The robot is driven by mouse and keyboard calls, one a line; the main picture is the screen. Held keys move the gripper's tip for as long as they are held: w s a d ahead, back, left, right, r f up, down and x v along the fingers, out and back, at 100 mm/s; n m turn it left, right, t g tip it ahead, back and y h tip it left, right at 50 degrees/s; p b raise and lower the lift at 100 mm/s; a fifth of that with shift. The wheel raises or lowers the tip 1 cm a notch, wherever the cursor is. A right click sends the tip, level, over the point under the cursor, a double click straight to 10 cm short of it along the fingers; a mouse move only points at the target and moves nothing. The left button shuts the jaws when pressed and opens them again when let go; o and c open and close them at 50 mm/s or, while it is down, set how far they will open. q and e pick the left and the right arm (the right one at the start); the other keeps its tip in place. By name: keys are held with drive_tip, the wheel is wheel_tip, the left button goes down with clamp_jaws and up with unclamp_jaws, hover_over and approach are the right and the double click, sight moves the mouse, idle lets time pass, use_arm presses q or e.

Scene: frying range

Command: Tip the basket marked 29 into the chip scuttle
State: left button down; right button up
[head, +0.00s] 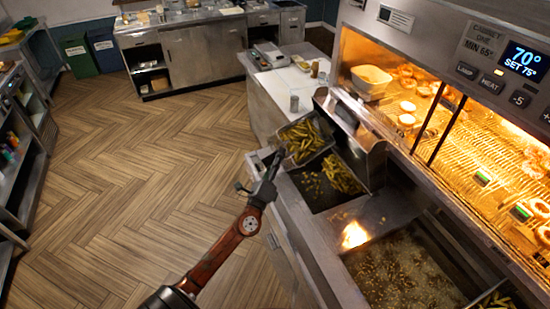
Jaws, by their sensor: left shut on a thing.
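My left gripper (270,172) reaches in from the lower left and is shut at the near-left side of a wire basket (284,131). The basket holds golden chips (304,141), and I cannot read a number on it. It is above the far-left part of the chip scuttle (318,205), a dark metal well in the counter. More chips (343,175) lie in the scuttle, mostly heaped at its right, with some scattered at the left. The gripper's fingers partly hide the grip point. My right gripper is not in view.
A fryer with bubbling oil (405,272) is at the lower right, with another basket of chips (496,300) at its edge. A lit heated cabinet (440,110) stands at the right. A white-topped counter (290,85) lies behind. The wooden floor at left is clear.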

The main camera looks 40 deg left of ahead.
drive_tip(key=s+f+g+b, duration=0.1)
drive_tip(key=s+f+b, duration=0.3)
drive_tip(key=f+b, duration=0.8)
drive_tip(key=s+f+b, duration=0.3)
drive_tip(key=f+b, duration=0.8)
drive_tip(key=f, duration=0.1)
use_arm(q)
drive_tip(key=s+d+f+m+t+h+b, duration=0.2)
drive_tip(key=d+f+m+h+b, duration=0.3)
drive_tip(key=d+f+m+h, duration=0.6)
drive_tip(key=shift+s+d+f+m+h, duration=0.35)
drive_tip(key=shift+f+m, duration=1.65)
drive_tip(key=shift+m, duration=1.5)
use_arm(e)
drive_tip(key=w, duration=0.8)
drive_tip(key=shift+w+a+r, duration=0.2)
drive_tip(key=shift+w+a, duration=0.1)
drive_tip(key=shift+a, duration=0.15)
use_arm(q)
drive_tip(key=shift+r, duration=0.1)
